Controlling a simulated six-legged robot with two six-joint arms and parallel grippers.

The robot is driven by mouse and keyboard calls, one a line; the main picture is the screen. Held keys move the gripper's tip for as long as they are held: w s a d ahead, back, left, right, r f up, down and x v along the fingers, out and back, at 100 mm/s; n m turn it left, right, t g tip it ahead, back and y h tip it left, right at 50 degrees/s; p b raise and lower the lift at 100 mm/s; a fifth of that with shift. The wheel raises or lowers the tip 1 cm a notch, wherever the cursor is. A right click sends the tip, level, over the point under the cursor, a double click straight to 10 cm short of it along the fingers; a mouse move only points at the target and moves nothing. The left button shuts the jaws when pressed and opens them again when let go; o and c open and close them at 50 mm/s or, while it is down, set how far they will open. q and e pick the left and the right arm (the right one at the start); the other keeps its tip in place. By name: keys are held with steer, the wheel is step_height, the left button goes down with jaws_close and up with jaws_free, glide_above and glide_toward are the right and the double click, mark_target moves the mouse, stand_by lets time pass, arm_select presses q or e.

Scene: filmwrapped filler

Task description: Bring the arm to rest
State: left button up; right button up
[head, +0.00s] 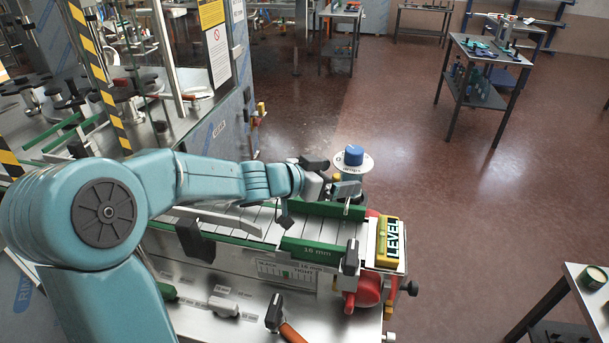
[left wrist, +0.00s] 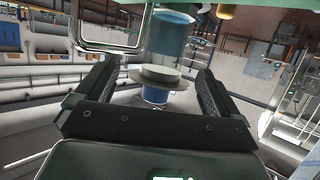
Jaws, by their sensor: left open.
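My left arm comes in from the left in the head view and reaches over the conveyor. Its gripper (head: 345,188) is at the conveyor's far right end, near a blue knob (head: 353,155) on a round pale disc. In the left wrist view the two dark fingers of the gripper (left wrist: 155,95) stand wide apart, with nothing held between them. My right gripper is in neither view.
The conveyor has green rails marked 16 mm (head: 315,250) and a yellow LEVEL sign (head: 391,240) beside a red part (head: 368,290). An orange-handled tool (head: 285,325) lies in front. A glazed machine stands at left. A table corner (head: 590,285) is at lower right.

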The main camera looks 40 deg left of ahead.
arm_select(q)
steer(key=p+v, duration=0.1)
steer(key=v, duration=0.9)
steer(key=shift+s, duration=0.35)
steer(key=shift+s+a+r, duration=0.1)
